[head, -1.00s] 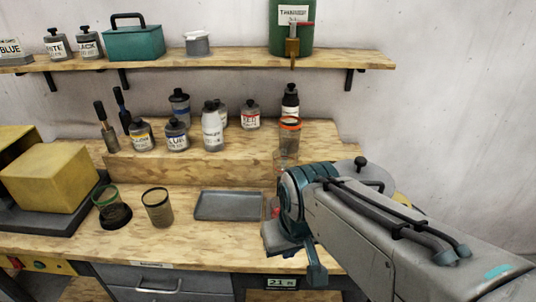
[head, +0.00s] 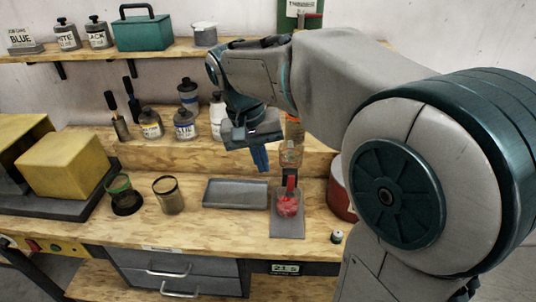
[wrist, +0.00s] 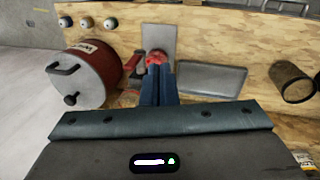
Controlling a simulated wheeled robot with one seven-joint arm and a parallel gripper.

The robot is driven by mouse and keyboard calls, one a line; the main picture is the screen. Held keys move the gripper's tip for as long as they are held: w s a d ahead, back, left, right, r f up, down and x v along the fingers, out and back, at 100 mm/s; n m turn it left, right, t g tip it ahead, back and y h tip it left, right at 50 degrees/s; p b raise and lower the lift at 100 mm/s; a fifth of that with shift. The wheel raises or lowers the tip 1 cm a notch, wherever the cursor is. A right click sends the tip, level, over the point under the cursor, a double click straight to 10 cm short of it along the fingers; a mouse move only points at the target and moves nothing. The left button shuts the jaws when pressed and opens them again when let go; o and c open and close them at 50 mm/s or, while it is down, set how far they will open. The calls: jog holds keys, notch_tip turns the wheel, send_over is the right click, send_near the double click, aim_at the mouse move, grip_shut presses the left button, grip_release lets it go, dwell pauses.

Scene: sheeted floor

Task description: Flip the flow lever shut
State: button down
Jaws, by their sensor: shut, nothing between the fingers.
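The flow lever (head: 310,15) is a small red bar on the green thinner tank (head: 287,18), at the top of the head view. My arm hides the tap below it, so I cannot tell how the lever is set. My gripper (head: 261,168) points down above the bench, left of the cup and well below the lever. Its blue fingers are together and empty; the wrist view shows them (wrist: 158,70) pointing toward the red rag-like thing.
A red crumpled thing (head: 288,206) lies on a grey plate (head: 287,229). A grey tray (head: 235,194) and two cups lie left of it. A red drum (wrist: 90,72) stands nearby. Paint bottles crowd the step behind my gripper. A shelf (head: 150,49) runs above.

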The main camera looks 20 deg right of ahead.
aim_at(291, 181)
jog(key=w+a+r+m+h, duration=0.1)
jog(key=w+a+r, duration=0.2)
jog(key=w, duration=0.1)
jog(key=shift+w+a+g+h+p, duration=0.15)
jog(key=shift+a+g+h+p, duration=0.05)
jog(key=shift+g+h+p, duration=0.2)
jog(key=shift+f, duration=0.1)
jog(key=s+d+f+p, duration=0.2)
jog(key=d+f, duration=0.5)
jog(key=f, duration=0.2)
jog(key=shift+s+d+p, duration=0.2)
jog(key=shift+p, duration=0.1)
